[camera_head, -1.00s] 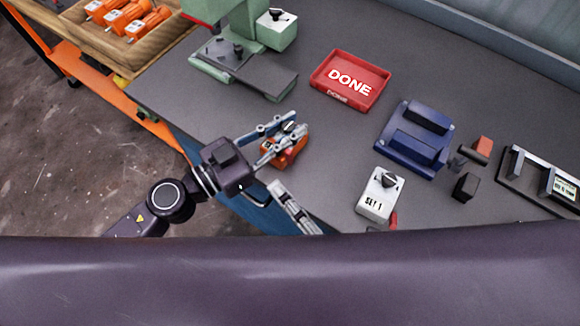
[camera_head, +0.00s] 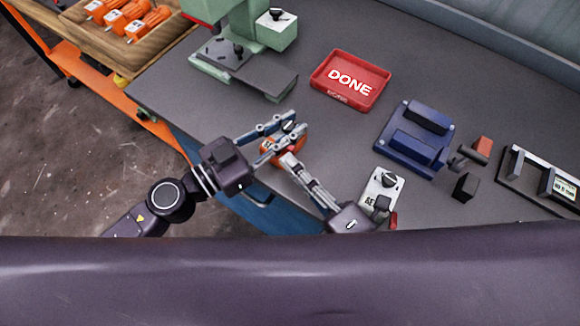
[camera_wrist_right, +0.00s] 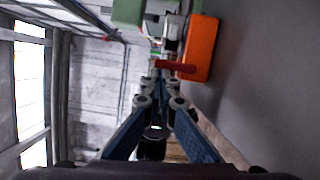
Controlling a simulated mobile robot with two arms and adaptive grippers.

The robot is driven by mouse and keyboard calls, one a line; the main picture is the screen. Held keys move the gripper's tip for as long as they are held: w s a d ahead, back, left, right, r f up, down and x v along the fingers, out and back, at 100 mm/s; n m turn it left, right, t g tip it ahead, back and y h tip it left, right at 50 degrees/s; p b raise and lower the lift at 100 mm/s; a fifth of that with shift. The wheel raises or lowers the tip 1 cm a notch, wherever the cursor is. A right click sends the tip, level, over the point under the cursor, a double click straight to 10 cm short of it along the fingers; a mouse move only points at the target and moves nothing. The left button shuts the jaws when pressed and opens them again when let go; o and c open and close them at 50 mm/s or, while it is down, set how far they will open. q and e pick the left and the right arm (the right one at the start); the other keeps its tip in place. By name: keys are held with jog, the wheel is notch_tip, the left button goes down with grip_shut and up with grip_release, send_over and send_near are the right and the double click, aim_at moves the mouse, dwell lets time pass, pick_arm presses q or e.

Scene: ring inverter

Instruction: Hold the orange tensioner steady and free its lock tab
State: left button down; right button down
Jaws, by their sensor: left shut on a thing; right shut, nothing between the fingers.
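The orange tensioner (camera_head: 267,146) sits near the table's front edge, partly hidden by both grippers. In the right wrist view its orange body (camera_wrist_right: 201,48) is at the upper right. A red tab (camera_wrist_right: 175,66) sticks out sideways from it, just ahead of my right fingertips. My left gripper (camera_head: 290,127) is shut on the tensioner from the left. My right gripper (camera_head: 286,159) is shut and empty, with its tips at the tensioner's near side. In the right wrist view its closed fingertips (camera_wrist_right: 160,84) are close to the tab; I cannot tell if they touch.
A red DONE tray (camera_head: 350,80) lies behind. A green machine (camera_head: 240,60) stands at the back left, beside a wooden tray (camera_head: 150,45) with orange units. A blue fixture (camera_head: 415,140), a white SET box (camera_head: 383,188) and a black rack (camera_head: 535,185) stand to the right.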

pick_arm(q)
jog(key=shift+s+d, duration=0.1)
pick_arm(e)
jog(key=shift+w+d+r+m, duration=0.2)
jog(key=shift+w+m, duration=0.05)
jog(key=shift+m, duration=0.15)
jog(key=shift+s+a, duration=0.25)
jog(key=shift+s, duration=0.05)
jog(key=s+d, duration=0.3)
jog(key=s, duration=0.7)
jog(key=shift+s+d, duration=0.35)
jog(key=shift+s, duration=0.05)
jog(key=shift+f, duration=0.1)
pick_arm(q)
jog(key=c, duration=1.7)
grip_release()
